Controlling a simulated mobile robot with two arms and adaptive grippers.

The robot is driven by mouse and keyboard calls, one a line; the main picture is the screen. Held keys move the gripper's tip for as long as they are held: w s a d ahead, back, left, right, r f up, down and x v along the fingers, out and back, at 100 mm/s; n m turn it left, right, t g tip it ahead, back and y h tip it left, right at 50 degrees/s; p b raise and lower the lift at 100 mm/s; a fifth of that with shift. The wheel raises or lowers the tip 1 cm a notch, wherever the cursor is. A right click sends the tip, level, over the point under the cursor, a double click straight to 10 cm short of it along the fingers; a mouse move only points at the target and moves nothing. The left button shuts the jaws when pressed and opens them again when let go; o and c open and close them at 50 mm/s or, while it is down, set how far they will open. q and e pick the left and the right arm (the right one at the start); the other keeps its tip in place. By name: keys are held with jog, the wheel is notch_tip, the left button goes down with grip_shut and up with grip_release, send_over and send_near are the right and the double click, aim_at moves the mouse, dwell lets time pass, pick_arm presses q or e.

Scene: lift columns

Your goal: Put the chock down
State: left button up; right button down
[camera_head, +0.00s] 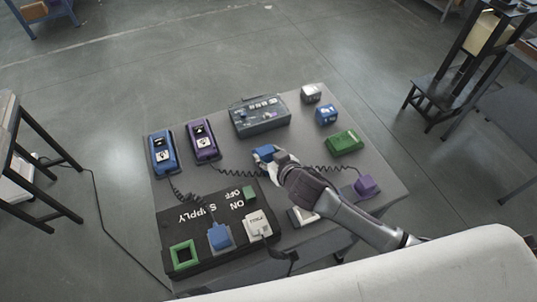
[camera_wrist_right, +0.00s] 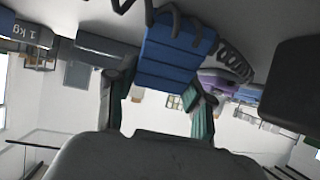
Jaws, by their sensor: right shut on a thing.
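My right gripper (camera_head: 268,156) reaches in from the lower right over the middle of the grey table. It is shut on a blue block, the chock (camera_head: 263,151), whose top shows at the fingertips. In the right wrist view the ribbed blue chock (camera_wrist_right: 176,55) sits between the two fingers of the gripper (camera_wrist_right: 160,98). The table surface fills the top of that view. I cannot tell whether the chock touches the table. My left gripper is not in view.
A grey control box (camera_head: 262,125) stands behind the chock, and a purple pendant (camera_head: 202,139) and a blue pendant (camera_head: 162,152) to its left. A black supply panel (camera_head: 190,247) lies in front. A green block (camera_head: 344,142) is at right. A coiled cable runs close by.

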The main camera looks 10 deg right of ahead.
jog(key=shift+c, duration=2)
grip_release()
jog(key=shift+f, duration=0.1)
